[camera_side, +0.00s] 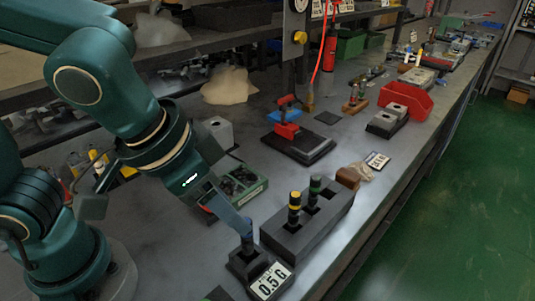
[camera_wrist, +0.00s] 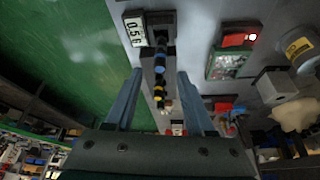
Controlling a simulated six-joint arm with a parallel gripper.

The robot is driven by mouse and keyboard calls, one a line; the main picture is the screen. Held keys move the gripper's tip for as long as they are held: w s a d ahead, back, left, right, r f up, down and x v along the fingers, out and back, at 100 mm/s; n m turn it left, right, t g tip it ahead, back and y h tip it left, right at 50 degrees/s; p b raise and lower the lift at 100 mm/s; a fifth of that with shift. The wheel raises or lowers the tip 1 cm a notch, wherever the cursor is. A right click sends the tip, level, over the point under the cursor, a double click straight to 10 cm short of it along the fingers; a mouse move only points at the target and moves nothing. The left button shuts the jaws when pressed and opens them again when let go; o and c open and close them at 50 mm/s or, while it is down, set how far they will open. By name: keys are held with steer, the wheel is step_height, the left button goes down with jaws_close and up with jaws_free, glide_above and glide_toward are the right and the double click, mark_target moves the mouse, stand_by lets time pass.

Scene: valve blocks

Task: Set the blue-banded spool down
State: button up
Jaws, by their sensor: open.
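The blue-banded spool (camera_wrist: 160,66) stands between my two fingers in the wrist view, with a gap to each finger. In the side view its dark body (camera_side: 247,243) shows just under my gripper (camera_side: 242,228), in the small dark block (camera_side: 240,265) with the "0.5 G" label; its band is hidden there. The spool looks upright; how deep it sits I cannot tell. My gripper is open, its fingers (camera_wrist: 160,74) on either side of the spool's top.
A grey rack (camera_side: 282,240) beside the small block holds a yellow-banded spool (camera_side: 294,208) and a green-banded spool (camera_side: 315,190). A green tray (camera_side: 240,185) lies behind. A red bin (camera_side: 405,99) stands farther off. The bench's front edge is near the rack.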

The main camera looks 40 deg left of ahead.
steer(key=v, duration=0.5)
steer(key=s+a+f+n+y, duration=0.1)
steer(key=a+f+n, duration=0.1)
steer(key=a, duration=0.8)
steer(key=shift+f+t, duration=0.4)
steer(key=shift+f, duration=0.05)
